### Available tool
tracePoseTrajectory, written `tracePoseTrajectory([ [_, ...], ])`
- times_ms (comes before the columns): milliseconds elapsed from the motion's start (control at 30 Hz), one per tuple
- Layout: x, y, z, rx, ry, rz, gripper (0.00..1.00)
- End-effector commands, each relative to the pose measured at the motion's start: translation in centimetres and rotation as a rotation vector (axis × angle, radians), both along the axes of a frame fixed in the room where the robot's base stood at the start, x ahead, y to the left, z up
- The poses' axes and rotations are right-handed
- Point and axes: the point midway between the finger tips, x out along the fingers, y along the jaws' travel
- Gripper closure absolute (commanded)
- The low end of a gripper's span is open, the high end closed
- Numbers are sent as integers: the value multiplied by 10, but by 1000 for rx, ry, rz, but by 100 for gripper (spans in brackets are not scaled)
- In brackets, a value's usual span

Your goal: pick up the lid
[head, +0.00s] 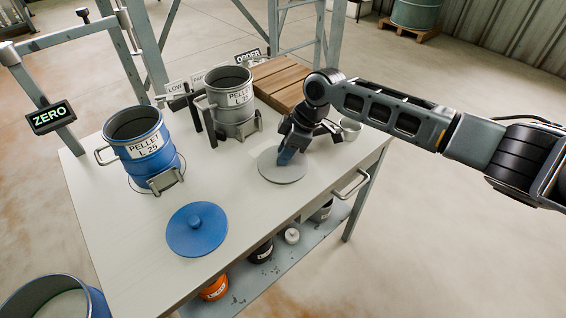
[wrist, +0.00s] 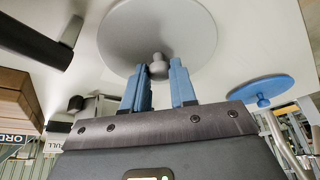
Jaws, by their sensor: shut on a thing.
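A grey round lid (head: 288,176) is at the middle right of the white table, and it also shows in the wrist view (wrist: 185,28). My gripper (head: 289,156) is over it from above, with its blue fingers shut on the lid's small central knob (wrist: 158,66). The lid looks flat on or very close to the tabletop; I cannot tell whether there is a gap. A second lid, blue with a knob (head: 195,232), lies flat near the table's front edge, and it shows at the right of the wrist view (wrist: 262,90).
A blue open pail (head: 146,165) and a grey open pail (head: 234,110) stand behind. A wooden slatted stack (head: 272,82) and metal cup (head: 351,127) are near the gripper. A "ZERO" display (head: 50,117) is at left. The table (head: 250,215) is clear between the lids.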

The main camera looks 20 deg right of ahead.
Motion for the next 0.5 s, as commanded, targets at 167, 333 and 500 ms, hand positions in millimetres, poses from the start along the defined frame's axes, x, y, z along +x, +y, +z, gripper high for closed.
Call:
tracePoseTrajectory([
  [167, 0, 0, 0, 0, 0, 0, 94],
  [333, 0, 0, 0, 0, 0, 0, 100],
  [500, 0, 0, 1, 0, 0, 0, 100],
])
